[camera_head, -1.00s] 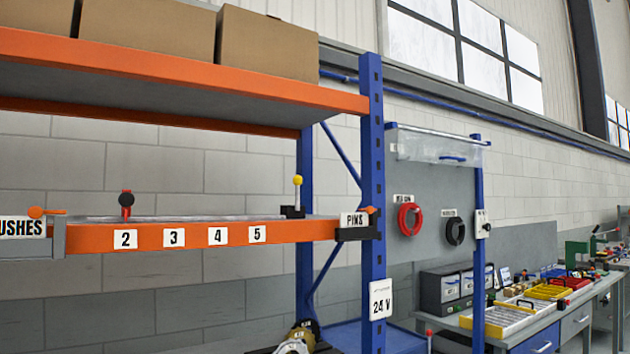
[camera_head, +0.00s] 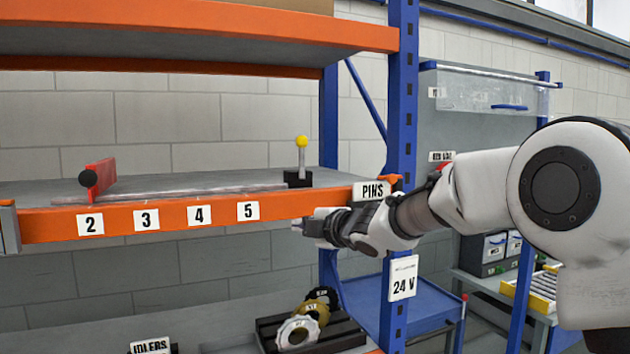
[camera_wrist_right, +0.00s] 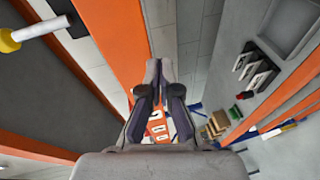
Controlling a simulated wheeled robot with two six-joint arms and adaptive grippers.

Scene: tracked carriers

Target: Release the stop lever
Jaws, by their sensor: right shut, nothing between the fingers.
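The lever is a white upright rod with a yellow ball (camera_head: 302,142) on a black block, at the right end of the orange-edged middle shelf (camera_head: 170,222). Its yellow knob (camera_wrist_right: 10,41) and white rod also show at the top left of the right wrist view. My right gripper (camera_head: 302,226) reaches in from the right, in front of the shelf's front beam and lower in the picture than the lever. It is shut and empty, apart from the lever; its closed fingers (camera_wrist_right: 163,75) show in the right wrist view. My left gripper is not in view.
A red plate with a black knob (camera_head: 88,179) stands on the shelf's left part. A blue post (camera_head: 402,100) and the PINS sign (camera_head: 372,190) are close to my right arm. Rollers (camera_head: 298,331) lie on the lower shelf. Space above the middle shelf is open.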

